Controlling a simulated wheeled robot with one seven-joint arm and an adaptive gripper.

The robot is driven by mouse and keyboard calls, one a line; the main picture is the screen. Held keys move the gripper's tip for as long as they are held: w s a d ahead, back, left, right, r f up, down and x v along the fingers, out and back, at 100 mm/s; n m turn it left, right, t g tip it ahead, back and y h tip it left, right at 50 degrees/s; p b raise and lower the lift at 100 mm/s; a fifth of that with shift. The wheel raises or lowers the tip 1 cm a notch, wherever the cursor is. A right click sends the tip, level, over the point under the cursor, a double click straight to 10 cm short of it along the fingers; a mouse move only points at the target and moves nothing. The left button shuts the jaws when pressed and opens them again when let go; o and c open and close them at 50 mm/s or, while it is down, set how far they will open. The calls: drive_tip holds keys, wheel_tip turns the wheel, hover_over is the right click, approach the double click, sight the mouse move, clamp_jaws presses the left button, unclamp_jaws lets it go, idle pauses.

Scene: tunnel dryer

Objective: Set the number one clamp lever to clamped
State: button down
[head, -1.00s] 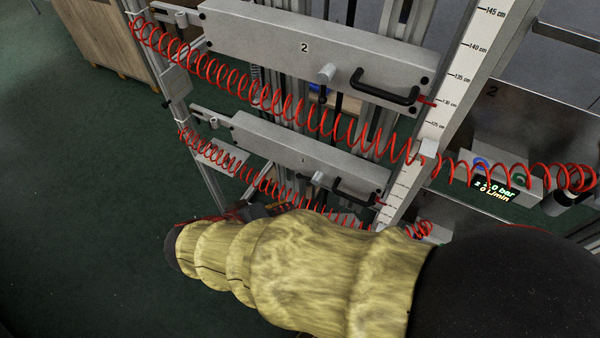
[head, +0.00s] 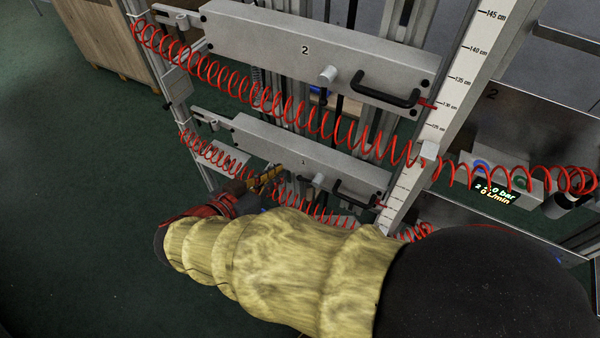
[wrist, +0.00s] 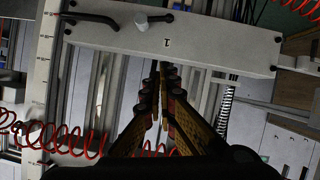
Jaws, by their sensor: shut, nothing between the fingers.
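The number one unit is a long grey box marked 1 (head: 281,149), the lower of two in the head view. It fills the top of the wrist view (wrist: 220,47). A pale round knob (head: 318,180) sits on it beside a black bar handle. In the wrist view a short dark lever (wrist: 160,18) sticks out to the right of this knob (wrist: 142,19). My gripper (head: 275,172) has its yellow fingers near the box, left of the knob in the head view. In the wrist view its fingertips (wrist: 163,72) are together, empty, just below the box, apart from the lever.
The number two box (head: 270,45) stands above, with its own knob and handle. A scaled upright (head: 455,80) stands on the right, beside a pressure display (head: 497,190). Open green floor (head: 80,200) lies left.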

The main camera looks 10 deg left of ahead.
sight(307, 157)
drive_tip(key=shift+w, duration=0.1)
drive_tip(key=b+x, duration=0.2)
drive_tip(key=x, duration=0.8)
drive_tip(key=shift+d, duration=0.1)
drive_tip(key=shift+s+d+f+b, duration=0.1)
drive_tip(key=shift+s+f+b, duration=0.1)
drive_tip(key=shift+f, duration=0.4)
drive_tip(key=shift+s+f+b, duration=0.15)
drive_tip(key=shift+f, duration=0.45)
drive_tip(key=shift+s+d+f, duration=0.1)
drive_tip(key=shift+s+f, duration=0.15)
drive_tip(key=shift+f, duration=0.4)
